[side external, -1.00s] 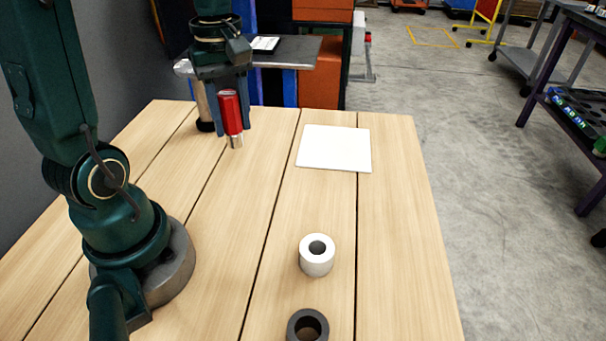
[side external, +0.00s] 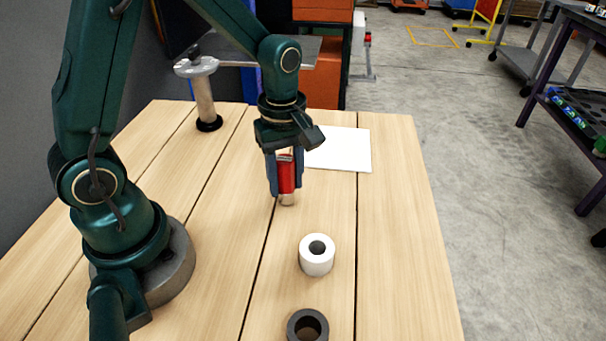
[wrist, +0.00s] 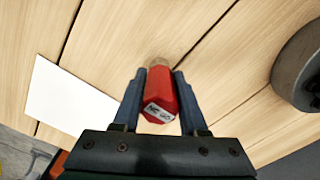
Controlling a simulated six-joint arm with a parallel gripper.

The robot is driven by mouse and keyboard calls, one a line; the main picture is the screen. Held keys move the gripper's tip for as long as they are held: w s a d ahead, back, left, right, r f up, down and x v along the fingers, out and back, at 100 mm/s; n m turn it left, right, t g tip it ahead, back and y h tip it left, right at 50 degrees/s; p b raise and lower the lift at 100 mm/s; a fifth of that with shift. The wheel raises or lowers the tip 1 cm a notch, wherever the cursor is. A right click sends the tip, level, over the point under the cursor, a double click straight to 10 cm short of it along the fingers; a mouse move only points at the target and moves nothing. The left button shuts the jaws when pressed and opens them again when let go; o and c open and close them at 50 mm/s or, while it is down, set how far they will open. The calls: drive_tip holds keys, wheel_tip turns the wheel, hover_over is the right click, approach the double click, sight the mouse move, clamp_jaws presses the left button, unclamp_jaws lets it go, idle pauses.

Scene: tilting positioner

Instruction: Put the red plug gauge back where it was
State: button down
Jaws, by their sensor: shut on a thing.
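The red plug gauge (side external: 286,174) has a red hexagonal handle and a short metallic end pointing down. My gripper (side external: 285,189) is shut on its handle and holds it above the table, behind the white ring. In the wrist view the gauge (wrist: 160,100) sits between the two fingers of my gripper (wrist: 160,75), with a small lettered label on its handle end. The white ring (side external: 317,262) stands on the table with its dark hole facing up. The dark grey ring (side external: 295,328) lies nearer the camera, cut off by the picture's lower edge.
A white square plate (side external: 345,150) lies flat on the table (side external: 395,230) behind my gripper. A metal post (side external: 204,100) with a round top and black foot stands at the back left. The table's right side is clear.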

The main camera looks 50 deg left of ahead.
drive_tip(key=shift+f, duration=0.2)
drive_tip(key=shift+c, duration=2.2)
unclamp_jaws()
drive_tip(key=shift+r, duration=0.1)
